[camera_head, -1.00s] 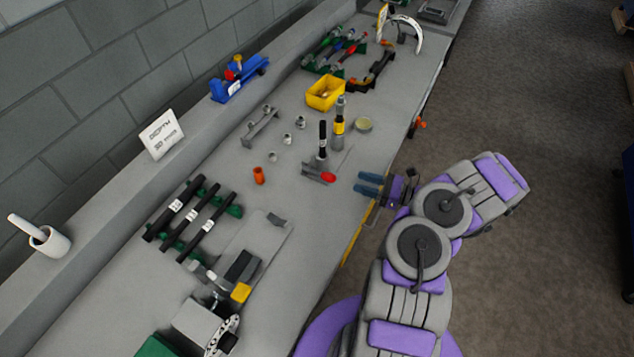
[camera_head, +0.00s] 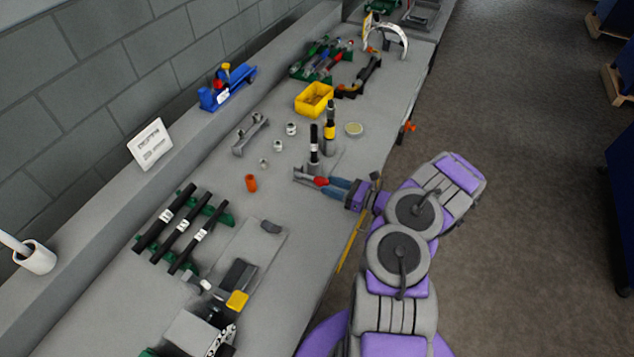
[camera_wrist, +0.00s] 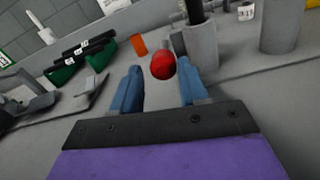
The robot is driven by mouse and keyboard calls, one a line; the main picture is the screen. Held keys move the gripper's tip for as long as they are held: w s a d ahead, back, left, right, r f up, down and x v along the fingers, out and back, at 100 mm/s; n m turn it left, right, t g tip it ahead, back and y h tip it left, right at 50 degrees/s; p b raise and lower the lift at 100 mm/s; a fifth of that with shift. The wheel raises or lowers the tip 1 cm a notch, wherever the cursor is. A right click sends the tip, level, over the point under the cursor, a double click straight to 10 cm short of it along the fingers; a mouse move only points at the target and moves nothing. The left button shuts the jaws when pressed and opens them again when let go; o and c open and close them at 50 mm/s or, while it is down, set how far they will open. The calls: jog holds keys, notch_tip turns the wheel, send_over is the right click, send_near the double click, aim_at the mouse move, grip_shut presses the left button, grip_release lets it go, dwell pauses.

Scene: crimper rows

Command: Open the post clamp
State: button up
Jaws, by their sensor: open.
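The post clamp (camera_head: 303,174) is a grey fixture near the bench's right edge, with a black rod with a white label (camera_head: 314,148) standing upright in it. Its red knob (camera_head: 321,181) faces my arm. In the wrist view the red knob (camera_wrist: 163,66) appears between my two blue fingertips, with the grey clamp body (camera_wrist: 201,45) behind and right of it. My gripper (camera_head: 329,186) is open, fingers level with the knob. I cannot tell whether a finger touches it. The fingers partly hide the clamp's base in the head view.
A second upright tool with a yellow band (camera_head: 330,132) stands just behind the clamp. A yellow bin (camera_head: 314,99) stands farther back. Black rods lie on green racks (camera_head: 228,217) at front left.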

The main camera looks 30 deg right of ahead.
aim_at(319, 178)
jog(key=x, duration=0.3)
jog(key=b+x, duration=0.1)
jog(key=shift+w+f, duration=0.1)
jog(key=shift+w, duration=0.5)
jog(key=shift+w+a, duration=0.15)
jog(key=shift+a, duration=0.2)
jog(key=shift+d, duration=0.1)
grip_shut()
